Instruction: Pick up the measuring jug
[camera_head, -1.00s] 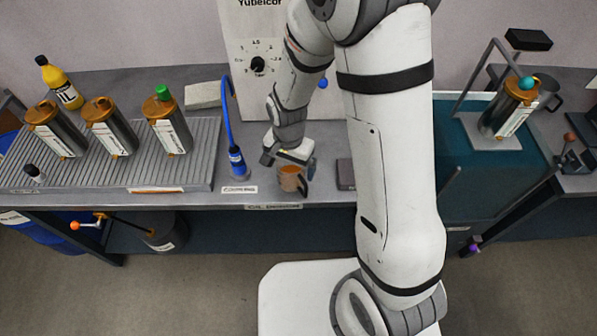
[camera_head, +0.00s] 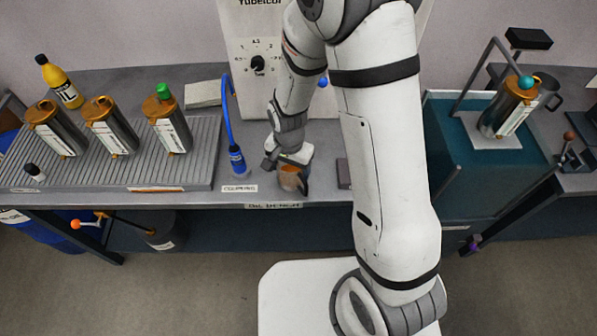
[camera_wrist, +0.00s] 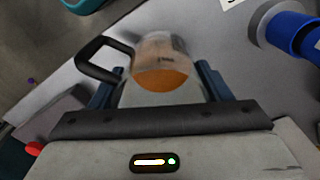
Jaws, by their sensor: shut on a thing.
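The measuring jug (camera_wrist: 162,62) is a clear, slightly brownish vessel with an orange area low in it and a black handle. In the wrist view it sits between the blue fingers of my gripper (camera_wrist: 162,88), with its handle out to the left. In the head view the jug (camera_head: 290,179) is at the front of the bench, just below my gripper (camera_head: 290,166). My gripper is shut on the jug. I cannot tell whether its base touches the bench.
A blue coupling nozzle (camera_head: 237,160) on a hose stands close left of the jug. A dark block (camera_head: 344,173) lies to its right. A ribbed rack (camera_head: 100,178) with several copper-topped canisters is at the left. A teal unit (camera_head: 480,185) is at the right.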

